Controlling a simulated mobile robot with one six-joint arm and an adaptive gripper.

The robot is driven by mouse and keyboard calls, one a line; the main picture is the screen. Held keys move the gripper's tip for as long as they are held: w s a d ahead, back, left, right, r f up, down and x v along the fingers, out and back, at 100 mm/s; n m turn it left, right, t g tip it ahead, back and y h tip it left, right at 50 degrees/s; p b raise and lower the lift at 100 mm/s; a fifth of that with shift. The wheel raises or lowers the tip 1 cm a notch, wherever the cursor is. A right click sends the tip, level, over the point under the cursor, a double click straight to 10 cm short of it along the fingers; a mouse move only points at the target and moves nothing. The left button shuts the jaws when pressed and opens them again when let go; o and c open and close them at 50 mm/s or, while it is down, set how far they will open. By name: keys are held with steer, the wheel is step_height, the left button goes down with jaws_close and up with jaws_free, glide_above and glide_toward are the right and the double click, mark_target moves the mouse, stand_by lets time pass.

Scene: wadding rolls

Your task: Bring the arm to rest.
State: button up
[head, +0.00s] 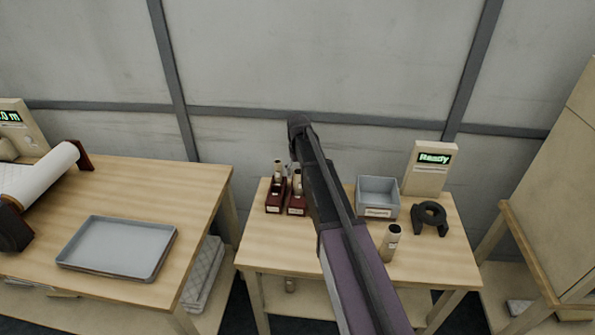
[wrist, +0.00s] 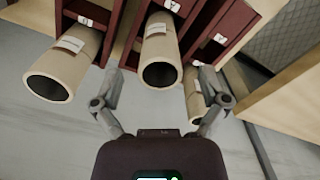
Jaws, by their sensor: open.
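My arm (head: 345,250) reaches up across the middle of the head view, over the right-hand table. Its gripper is hidden there. In the wrist view my gripper (wrist: 159,78) is open, with its two fingers spread wide. A cardboard tube (wrist: 158,52) shows in the gap between the fingers; I cannot tell how far away it is. Nothing is held. Another tube (wrist: 65,60) is left of the fingers, and a third tube (wrist: 191,92) is partly behind the right finger. The tubes sit at dark red holders (wrist: 205,30) with white labels.
The left table (head: 190,185) holds a grey tray (head: 118,218) and a white roll (head: 45,180). A wall stands behind.

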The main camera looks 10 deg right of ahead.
steer(key=s+m, duration=0.2)
steer(key=s, duration=2.7)
steer(key=shift+a, duration=0.2)
